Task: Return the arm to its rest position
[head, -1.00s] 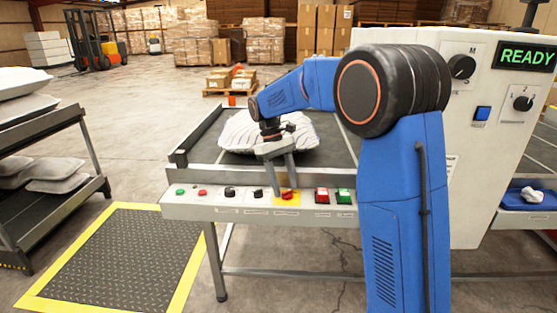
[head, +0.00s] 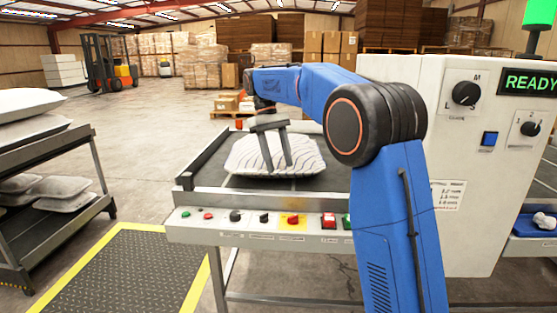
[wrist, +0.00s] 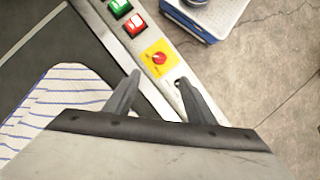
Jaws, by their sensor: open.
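My gripper (head: 281,168) hangs at the end of my blue arm, over the machine's conveyor bed (head: 335,180). Its two fingers are apart with nothing between them. In the head view the fingers overlap a striped pillow (head: 247,155) lying on the bed behind them. In the wrist view the fingers (wrist: 158,93) point toward the control strip, and the striped pillow (wrist: 70,90) lies at left. How far the fingers are above the pillow is hard to tell.
The control strip (head: 265,236) has several buttons and knobs, including a red knob on yellow (head: 293,219). The control cabinet (head: 455,150) reading READY stands at right. A pillow rack (head: 60,215) stands at left, with a floor mat (head: 125,270) between.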

